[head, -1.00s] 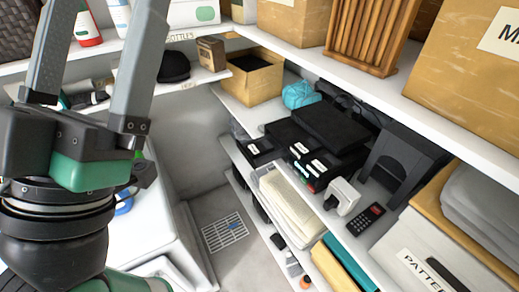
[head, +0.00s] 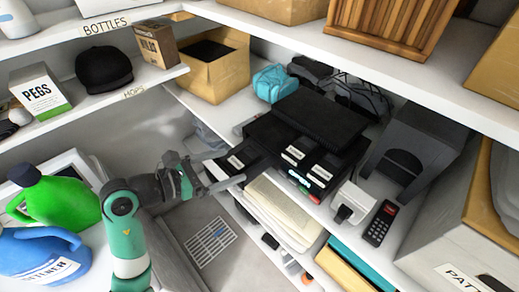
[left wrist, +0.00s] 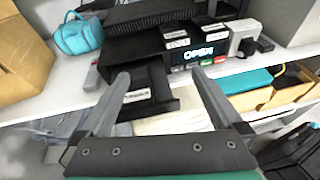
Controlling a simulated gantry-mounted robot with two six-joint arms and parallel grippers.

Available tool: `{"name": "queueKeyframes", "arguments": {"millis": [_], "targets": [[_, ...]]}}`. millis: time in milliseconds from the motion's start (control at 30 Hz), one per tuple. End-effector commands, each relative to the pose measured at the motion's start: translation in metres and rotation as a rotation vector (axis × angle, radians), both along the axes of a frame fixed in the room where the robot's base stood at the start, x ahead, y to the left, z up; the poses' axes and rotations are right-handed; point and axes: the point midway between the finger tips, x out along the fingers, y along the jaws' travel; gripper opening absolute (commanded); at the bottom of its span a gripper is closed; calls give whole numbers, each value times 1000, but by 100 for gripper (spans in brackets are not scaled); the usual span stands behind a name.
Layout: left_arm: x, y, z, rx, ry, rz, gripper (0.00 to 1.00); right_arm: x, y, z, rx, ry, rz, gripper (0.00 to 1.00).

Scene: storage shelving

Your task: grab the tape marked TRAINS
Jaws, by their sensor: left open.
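Three black tapes with white labels sit at a black player (head: 322,118) on the middle shelf; I cannot read which says TRAINS. One tape (left wrist: 150,77) lies low at the player's left front, and its label shows in the head view (head: 236,161). The other two labelled tapes (left wrist: 176,36) (left wrist: 212,29) are higher and to the right, above a display reading OPEN (left wrist: 204,52). My left gripper (head: 233,167) is open and empty, its fingers pointing at the low tape. In the left wrist view that tape lies beyond and between the fingertips (left wrist: 160,76). My right gripper is out of view.
A white device (head: 351,204), a calculator-like handset (head: 380,222) and a dark grey stand (head: 412,150) are right of the player. Cream folded cloth (head: 283,210) lies below. The upper shelf overhangs.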

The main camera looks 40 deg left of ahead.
Motion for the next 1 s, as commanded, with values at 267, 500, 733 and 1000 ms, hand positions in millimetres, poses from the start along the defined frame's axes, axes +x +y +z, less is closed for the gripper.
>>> {"name": "queueKeyframes", "arguments": {"millis": [267,500,733,1000], "targets": [[-28,60,-40,-46,53,153,100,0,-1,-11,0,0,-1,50],[5,52,-51,-46,54,146,100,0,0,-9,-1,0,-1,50],[32,48,-61,-45,51,148,100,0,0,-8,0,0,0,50],[52,42,-69,-47,53,146,100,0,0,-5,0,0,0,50]]}}
